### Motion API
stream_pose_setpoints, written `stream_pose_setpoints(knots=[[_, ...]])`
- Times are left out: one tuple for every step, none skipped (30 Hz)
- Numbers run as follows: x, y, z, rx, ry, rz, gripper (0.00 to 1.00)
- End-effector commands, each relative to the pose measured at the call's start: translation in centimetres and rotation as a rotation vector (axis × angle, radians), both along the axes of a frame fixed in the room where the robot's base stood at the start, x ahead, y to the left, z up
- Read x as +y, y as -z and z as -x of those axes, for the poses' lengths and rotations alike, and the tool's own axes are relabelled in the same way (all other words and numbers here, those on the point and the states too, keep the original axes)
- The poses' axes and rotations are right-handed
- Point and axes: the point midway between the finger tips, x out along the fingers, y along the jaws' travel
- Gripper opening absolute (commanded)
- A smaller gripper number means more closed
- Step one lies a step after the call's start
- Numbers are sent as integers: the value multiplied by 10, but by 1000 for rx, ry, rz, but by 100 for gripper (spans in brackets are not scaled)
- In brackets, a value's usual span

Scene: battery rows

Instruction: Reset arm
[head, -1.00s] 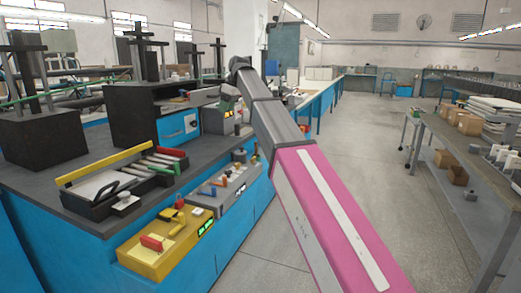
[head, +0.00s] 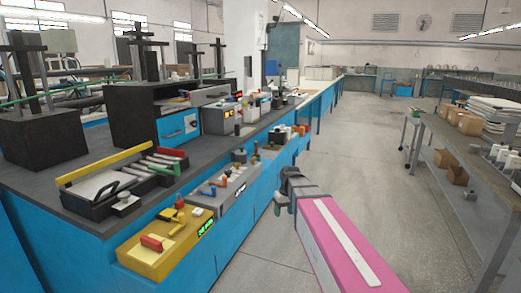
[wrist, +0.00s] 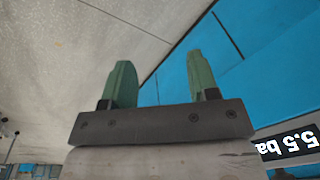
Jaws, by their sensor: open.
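My gripper (wrist: 161,78) shows in the wrist view with two green fingers spread apart and nothing between them. Behind the fingers are the grey floor and a blue cabinet front. In the head view my arm, with a pink and white link, reaches forward from the bottom right. Its dark end (head: 290,190) is low over the aisle, just right of the blue bench front. The fingers are hard to make out in the head view.
A grey table (head: 460,135) with cardboard boxes stands on the right. The aisle floor (head: 350,150) between them is clear.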

Motion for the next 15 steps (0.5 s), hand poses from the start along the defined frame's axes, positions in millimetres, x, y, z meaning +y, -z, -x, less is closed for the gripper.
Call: stream_pose_setpoints(knots=[[-13, 17, 22, 11, 41, 12, 55], [-20, 26, 30, 15, 66, 18, 55], [-28, 37, 41, 21, 97, 26, 55], [-33, 45, 50, 25, 119, 32, 55], [-39, 52, 58, 28, 145, 38, 55], [-47, 62, 70, 32, 176, 47, 55], [-53, 69, 79, 36, 198, 53, 55], [-57, 76, 87, 39, 219, 58, 55], [-64, 84, 98, 43, 246, 66, 55], [-68, 90, 105, 44, 265, 71, 55], [-72, 94, 112, 46, 282, 76, 55], [-77, 100, 120, 51, 303, 81, 55], [-80, 104, 125, 51, 316, 84, 55], [-82, 107, 129, 51, 328, 88, 55], [-85, 110, 135, 54, 342, 92, 55]])
